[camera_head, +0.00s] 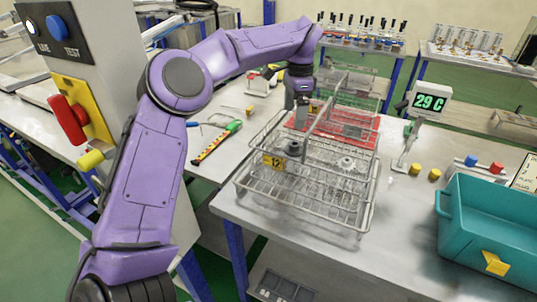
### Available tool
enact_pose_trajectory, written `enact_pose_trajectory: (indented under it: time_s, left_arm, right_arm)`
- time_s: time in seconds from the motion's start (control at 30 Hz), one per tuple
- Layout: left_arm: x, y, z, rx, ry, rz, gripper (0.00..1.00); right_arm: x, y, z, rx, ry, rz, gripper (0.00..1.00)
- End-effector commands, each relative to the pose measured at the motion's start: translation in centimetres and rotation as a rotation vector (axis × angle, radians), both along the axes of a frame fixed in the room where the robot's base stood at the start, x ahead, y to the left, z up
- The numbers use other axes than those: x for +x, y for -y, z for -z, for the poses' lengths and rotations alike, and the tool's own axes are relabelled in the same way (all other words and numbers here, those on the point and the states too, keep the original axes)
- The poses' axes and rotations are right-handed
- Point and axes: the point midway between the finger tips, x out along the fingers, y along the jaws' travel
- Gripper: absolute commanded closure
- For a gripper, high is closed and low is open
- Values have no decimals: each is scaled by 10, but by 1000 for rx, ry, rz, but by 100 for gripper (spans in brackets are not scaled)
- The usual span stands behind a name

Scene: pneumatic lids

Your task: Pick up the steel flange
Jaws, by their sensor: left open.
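A wire basket (355,222) with a yellow "12" tag (273,161) stands on the steel table. Inside it, toward the right, lies a light grey, round, flange-like part (347,164); I take it for the steel flange. A darker grey part (291,147) stands in the left part of the basket. My left arm reaches over from the left, and my left gripper (302,112) points down above the basket's back left part. It is open, with nothing visible between its fingers, behind and left of the light part. The fingertips are small and partly unclear. My right gripper is out of view.
A teal bin (490,222) is at the front right. The table in front of the bin is bare.

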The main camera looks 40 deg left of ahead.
Motion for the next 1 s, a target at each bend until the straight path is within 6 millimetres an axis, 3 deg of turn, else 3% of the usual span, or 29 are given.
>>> enact_pose_trajectory:
  time_s: [0.07, 0.37, 0.7, 0.97, 1.0]
  left_arm:
    - [2, 8, 8, -32, 8, -66, 7]
    - [2, 10, 52, -45, 10, -97, 7]
    - [1, 13, 103, -43, 8, -97, 7]
    - [2, 13, 110, -42, 11, -96, 7]
    - [2, 13, 110, -42, 11, -96, 16]
  right_arm:
    - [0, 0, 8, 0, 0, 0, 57]
    - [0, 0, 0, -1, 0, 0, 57]
    - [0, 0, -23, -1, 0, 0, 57]
    - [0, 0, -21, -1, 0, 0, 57]
    - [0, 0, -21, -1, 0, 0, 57]
